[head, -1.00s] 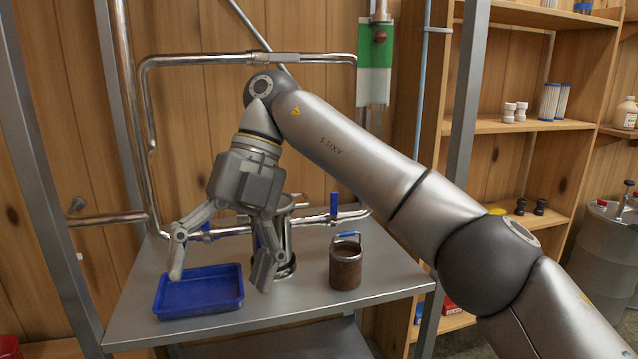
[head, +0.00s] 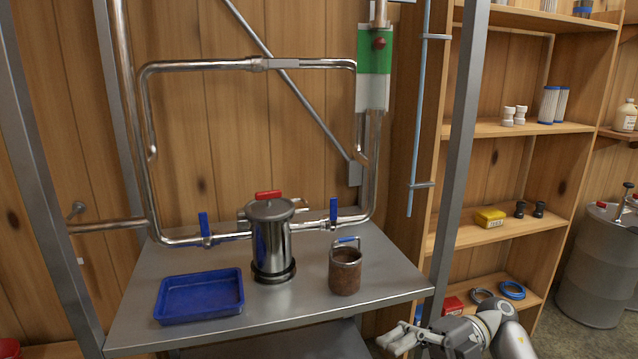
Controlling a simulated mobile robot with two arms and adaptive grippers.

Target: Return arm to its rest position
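My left gripper is not in view. On the table stand a steel filter canister (head: 270,240) with a lid and red handle, a blue tray (head: 198,296), and a rusty brown cylinder (head: 345,272) with a bail handle.
A grey upright post (head: 455,170) stands between the table and the wooden shelves (head: 510,230). A grey drum (head: 597,265) is at the far right.

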